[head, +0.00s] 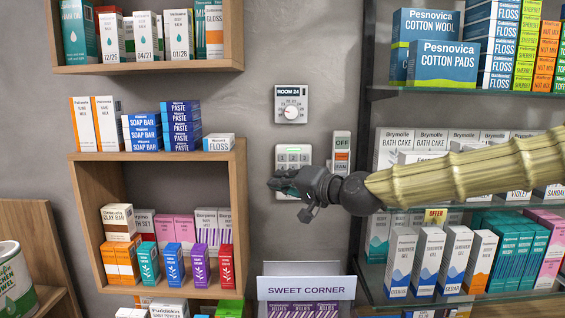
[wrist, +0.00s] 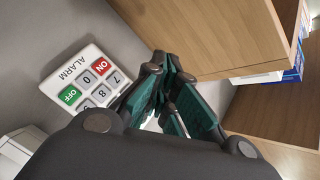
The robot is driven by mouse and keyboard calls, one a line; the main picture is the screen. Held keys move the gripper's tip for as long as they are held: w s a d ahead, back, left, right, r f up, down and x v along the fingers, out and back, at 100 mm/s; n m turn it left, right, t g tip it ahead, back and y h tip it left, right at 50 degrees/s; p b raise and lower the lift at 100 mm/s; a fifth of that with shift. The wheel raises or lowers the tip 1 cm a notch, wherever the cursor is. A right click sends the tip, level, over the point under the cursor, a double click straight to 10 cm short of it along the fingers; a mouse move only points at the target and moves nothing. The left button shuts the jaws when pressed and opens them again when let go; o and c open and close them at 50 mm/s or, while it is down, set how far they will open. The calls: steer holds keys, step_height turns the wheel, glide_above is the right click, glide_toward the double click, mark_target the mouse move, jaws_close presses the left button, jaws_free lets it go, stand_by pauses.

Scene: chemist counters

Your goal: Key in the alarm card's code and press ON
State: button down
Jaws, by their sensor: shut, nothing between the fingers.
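I cannot tell whether a fingertip touches a key. I see no alarm card in either view.
A dial panel (head: 291,104) is above the keypad, and an OFF/FAN switch panel (head: 341,151) is close to its right. A wooden shelf box (head: 243,200) juts out on the left. Stocked glass shelves (head: 370,262) are on the right; a SWEET CORNER box (head: 306,282) is below.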

mark_target(282, 158)
steer(key=s+r+m, duration=0.1)
steer(key=m, duration=0.4)
steer(key=s+r+m, duration=0.1)
steer(key=m, duration=0.3)
steer(key=s+r+m, duration=0.1)
steer(key=r+m, duration=0.1)
steer(key=m, duration=0.3)
steer(key=shift+d+m+y+b, duration=0.25)
steer(key=shift+m+y+b, duration=0.05)
steer(key=shift+b, duration=0.05)
steer(key=shift+w, duration=4.4)
steer(key=shift+w, duration=0.1)
steer(key=shift+w, duration=0.3)
